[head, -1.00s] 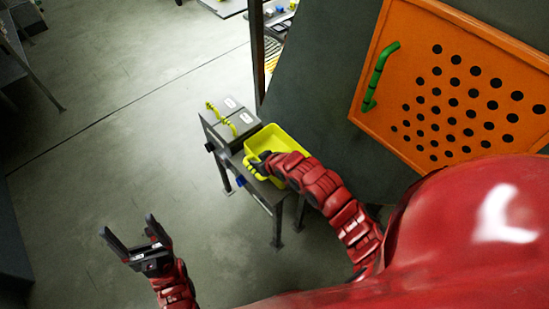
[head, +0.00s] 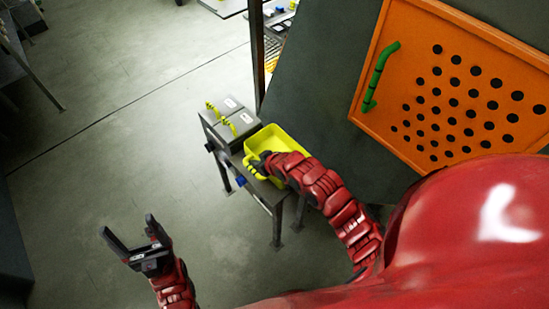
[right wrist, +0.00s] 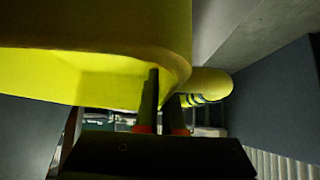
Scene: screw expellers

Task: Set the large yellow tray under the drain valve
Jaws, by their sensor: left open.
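The large yellow tray (head: 284,138) sits at the right end of a small dark metal stand, below the sloping dark wall. My right gripper (head: 260,163) reaches its near left side. In the right wrist view, the yellow tray wall (right wrist: 95,55) fills the upper left, and the two fingers of my right gripper (right wrist: 164,105) are close together at its corner with yellow between them. A yellow ribbed handle (right wrist: 207,87) shows just beyond. My left gripper (head: 128,235) is open and empty over bare floor. I cannot make out a drain valve.
An orange perforated panel (head: 455,90) with a green handle (head: 378,75) is on the sloping wall to the right. A dark post (head: 257,50) stands behind.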

